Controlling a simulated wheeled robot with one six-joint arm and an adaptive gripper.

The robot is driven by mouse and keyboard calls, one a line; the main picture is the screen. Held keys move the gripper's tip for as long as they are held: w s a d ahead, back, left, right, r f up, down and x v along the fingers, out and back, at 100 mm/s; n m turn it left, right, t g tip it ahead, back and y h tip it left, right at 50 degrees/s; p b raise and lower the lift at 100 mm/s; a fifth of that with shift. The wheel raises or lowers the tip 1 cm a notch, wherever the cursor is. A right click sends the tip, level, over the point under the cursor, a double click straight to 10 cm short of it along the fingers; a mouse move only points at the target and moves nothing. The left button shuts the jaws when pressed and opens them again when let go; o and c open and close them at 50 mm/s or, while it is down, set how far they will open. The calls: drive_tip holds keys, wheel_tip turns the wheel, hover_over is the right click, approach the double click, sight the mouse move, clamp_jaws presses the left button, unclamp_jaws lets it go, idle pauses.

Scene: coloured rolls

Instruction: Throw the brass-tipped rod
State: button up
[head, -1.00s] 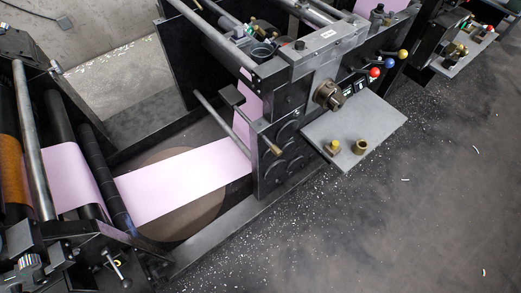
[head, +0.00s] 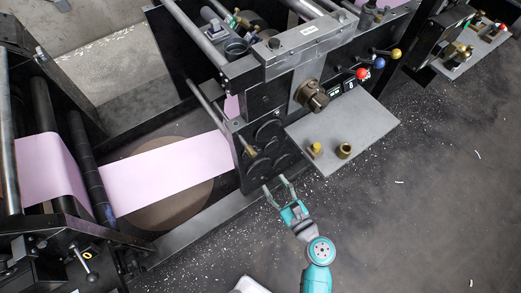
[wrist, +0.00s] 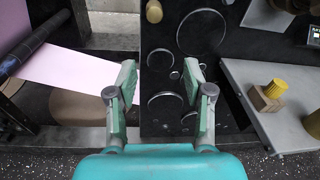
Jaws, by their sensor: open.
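A slim grey rod (head: 206,106) juts from the dark machine frame in the head view, above the pink web. Its brass tip (head: 251,161) is near the round black discs on the machine's side. In the wrist view a round brass end (wrist: 154,11) shows at the top edge, seen nearly end-on; it looks like this tip. My gripper (head: 276,182) is open and empty, just below and right of the tip in the head view, apart from it. In the wrist view the gripper (wrist: 160,72) has its fingers spread before the disc-covered panel.
A grey shelf (head: 370,128) with two brass fittings sticks out right of my gripper. Red, blue and yellow knobbed levers (head: 378,63) are above it. The pink web (head: 165,172) runs at left. The speckled floor at right is mostly open.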

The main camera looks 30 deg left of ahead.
sight(254, 156)
drive_tip(key=shift+m+g+y, duration=0.4)
drive_tip(key=shift+g+y, duration=0.1)
drive_tip(key=shift+y, duration=0.2)
drive_tip(key=x, duration=0.4)
drive_tip(key=r+x, duration=0.1)
drive_tip(key=x, duration=0.4)
drive_tip(key=r+x, duration=0.1)
drive_tip(key=x, duration=0.3)
drive_tip(key=shift+w+a+r, duration=0.1)
drive_tip(key=shift+a+r, duration=0.05)
drive_tip(key=shift+a, duration=0.25)
clamp_jaws()
